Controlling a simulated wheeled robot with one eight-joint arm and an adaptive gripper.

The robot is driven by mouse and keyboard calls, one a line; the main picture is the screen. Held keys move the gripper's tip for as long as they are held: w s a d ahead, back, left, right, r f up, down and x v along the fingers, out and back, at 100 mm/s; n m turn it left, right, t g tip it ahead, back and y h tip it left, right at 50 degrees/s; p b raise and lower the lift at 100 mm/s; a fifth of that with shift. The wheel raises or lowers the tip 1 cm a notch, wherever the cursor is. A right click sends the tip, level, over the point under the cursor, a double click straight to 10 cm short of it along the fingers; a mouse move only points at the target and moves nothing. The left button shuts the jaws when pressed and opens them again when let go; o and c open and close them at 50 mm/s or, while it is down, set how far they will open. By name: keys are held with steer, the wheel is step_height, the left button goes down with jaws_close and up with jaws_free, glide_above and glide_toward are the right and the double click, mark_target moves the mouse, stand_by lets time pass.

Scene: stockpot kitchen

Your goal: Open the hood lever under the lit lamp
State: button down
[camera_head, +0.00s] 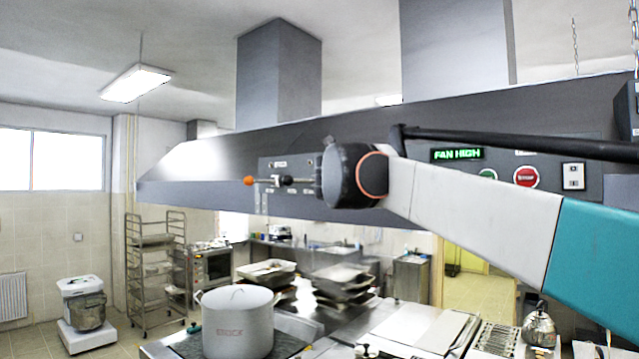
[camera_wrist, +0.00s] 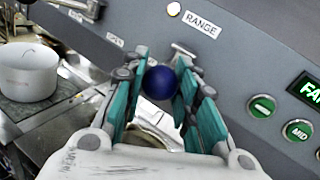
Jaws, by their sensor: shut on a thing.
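In the wrist view, a blue ball knob (camera_wrist: 159,83) of a hood lever sits between the teal fingers of my gripper (camera_wrist: 162,60), which is shut on it. A white plate reading RANGE (camera_wrist: 201,24) is up and right of the knob. A small pale round lamp (camera_wrist: 173,9) shows above the knob and looks bright. In the head view, my wrist covers the blue knob and most of my gripper.
The grey hood (camera_head: 450,120) spans the view. A green FAN HIGH sign (camera_head: 457,154) and a red button (camera_head: 525,177) are on its right part. A large lidded pot (camera_head: 238,325) stands below on the stove. Trays (camera_head: 340,282) stand behind it.

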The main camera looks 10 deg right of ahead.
steer(key=shift+s+d+n+t+y, duration=0.15)
steer(key=shift+s+d+n+y, duration=0.2)
steer(key=shift+d+y, duration=0.25)
steer(key=shift+s+d+n+t+y, duration=0.2)
steer(key=shift+s+d+n+y, duration=0.15)
steer(key=shift+d, duration=0.4)
steer(key=shift+s+d+n+t+y, duration=0.15)
steer(key=shift+s+d+n+y, duration=0.15)
steer(key=shift+d+y, duration=0.3)
steer(key=shift+d, duration=0.1)
steer(key=c, duration=1.6)
jaws_free()
steer(key=o, duration=0.4)
steer(key=shift+s, duration=0.25)
